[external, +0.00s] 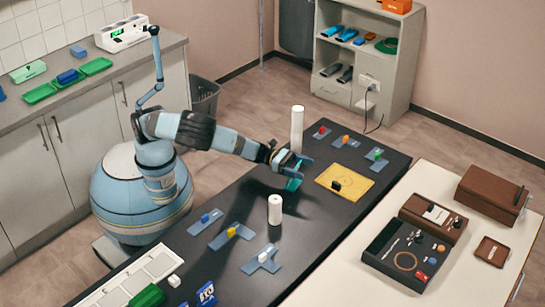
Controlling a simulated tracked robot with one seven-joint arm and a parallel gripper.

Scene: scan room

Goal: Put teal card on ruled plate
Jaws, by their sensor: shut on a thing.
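My gripper (288,163) is over the black table, to the left of the yellow plate. It is shut on the teal card (294,183), which hangs below the fingers, tilted and partly hidden by them. I cannot tell whether the card's lower edge touches the table. The yellow plate (347,172) has thin dark lines on it and looks like the ruled plate. It lies flat on the table, with a small black block (336,186) near its front edge.
A tall white cylinder (297,128) stands behind my gripper and a shorter one (275,209) in front. Blue-grey plates with coloured knobs lie behind the yellow plate and at the near left. A white sectioned panel (130,283) is at the near end. Black table (320,222) is bare right of the short cylinder.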

